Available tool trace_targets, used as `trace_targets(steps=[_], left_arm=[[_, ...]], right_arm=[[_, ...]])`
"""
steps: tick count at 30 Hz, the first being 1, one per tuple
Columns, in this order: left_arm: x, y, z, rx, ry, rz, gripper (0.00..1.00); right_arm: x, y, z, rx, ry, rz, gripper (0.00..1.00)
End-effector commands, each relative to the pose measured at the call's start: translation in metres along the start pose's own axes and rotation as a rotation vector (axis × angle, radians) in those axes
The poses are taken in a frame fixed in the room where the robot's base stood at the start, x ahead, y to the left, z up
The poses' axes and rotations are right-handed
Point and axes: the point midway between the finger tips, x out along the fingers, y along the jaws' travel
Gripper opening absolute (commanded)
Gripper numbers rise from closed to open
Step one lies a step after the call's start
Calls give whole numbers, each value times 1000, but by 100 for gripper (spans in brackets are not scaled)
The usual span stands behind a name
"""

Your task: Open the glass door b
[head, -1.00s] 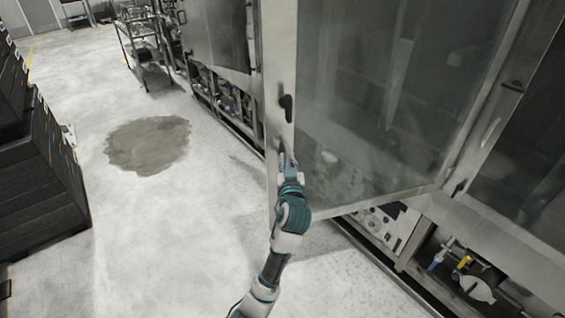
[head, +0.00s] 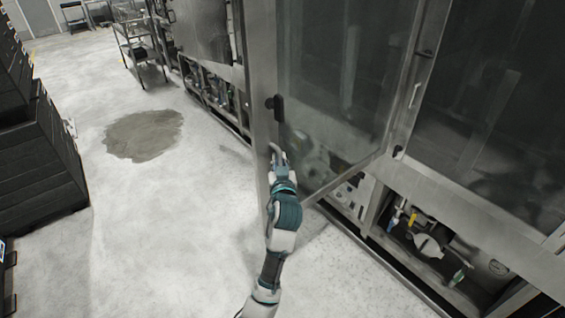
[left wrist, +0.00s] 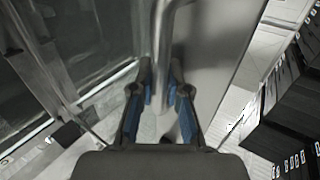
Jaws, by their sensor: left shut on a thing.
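The glass door (head: 325,95) is a tall dark pane in a steel frame. It stands swung out at an angle from the machine, with its hinged side at the right. A black latch (head: 279,108) sits on its left frame, with a metal pull handle below it. My left gripper (head: 279,158) is at that handle. In the left wrist view, the handle (left wrist: 158,48) is a bent steel bar running between the fingers of my left gripper (left wrist: 160,78), which is shut on it. The exact finger contact is partly hidden. My right gripper is in neither view.
Black stacked crates (head: 40,165) stand at the left. A dark floor patch (head: 143,135) and a metal cart (head: 137,45) lie beyond. The machine's lower bay with pipes and valves (head: 430,245) is at the right. The floor between crates and door is clear.

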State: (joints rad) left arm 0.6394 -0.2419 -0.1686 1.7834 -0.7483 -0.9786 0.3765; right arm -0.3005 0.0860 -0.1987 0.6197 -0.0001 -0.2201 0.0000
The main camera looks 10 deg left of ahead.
Motion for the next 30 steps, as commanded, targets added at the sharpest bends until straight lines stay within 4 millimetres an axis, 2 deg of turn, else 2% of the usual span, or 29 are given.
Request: trace_targets(steps=[9,16,17,19,20,30], left_arm=[[0,3,-1,4,3,-2,0],[-2,6,-1,6,2,-3,0],[-2,7,-1,7,2,-3,20],[-3,8,-1,8,3,-3,37],[-3,8,-2,8,3,-3,41],[-3,9,-4,6,6,-1,41]], right_arm=[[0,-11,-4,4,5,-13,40],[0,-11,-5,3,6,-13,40],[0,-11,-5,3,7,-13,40],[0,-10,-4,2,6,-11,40],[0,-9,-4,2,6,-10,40],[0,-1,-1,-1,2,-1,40]])
